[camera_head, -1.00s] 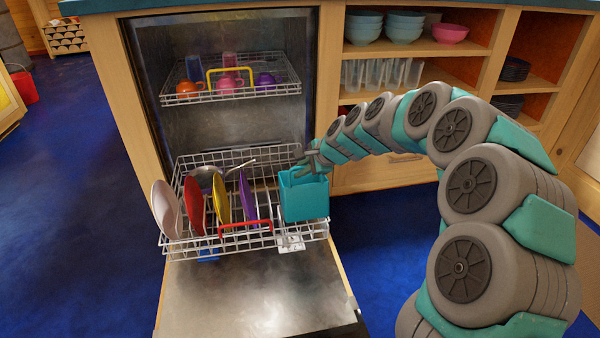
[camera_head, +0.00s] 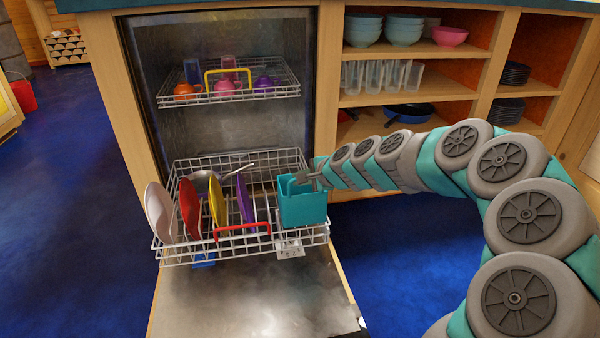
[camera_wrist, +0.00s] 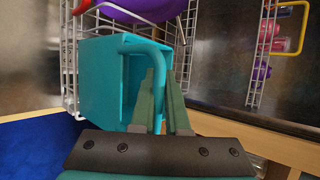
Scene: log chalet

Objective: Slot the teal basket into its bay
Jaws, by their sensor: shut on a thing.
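The teal basket (camera_head: 302,208) is an open-topped box with a curved handle, upright at the right front of the lower dishwasher rack (camera_head: 237,258). My gripper (camera_head: 309,178) comes in from the right at the basket's top. In the wrist view my gripper (camera_wrist: 163,100) is shut on the teal basket's handle (camera_wrist: 155,52), and the basket (camera_wrist: 100,85) fills the left middle beside the white rack wires. A pale grey fitting (camera_head: 290,248) sits on the rack's front below the basket. The basket's underside is hidden, so I cannot tell whether it rests fully on the rack floor.
Plates, including a red one (camera_head: 190,208) and a purple one (camera_head: 245,200), stand left of the basket. A red handle (camera_head: 243,230) is on the lower rack's front. The upper rack (camera_head: 228,95) holds cups. The open door (camera_head: 250,305) lies below; shelves (camera_head: 425,90) stand right.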

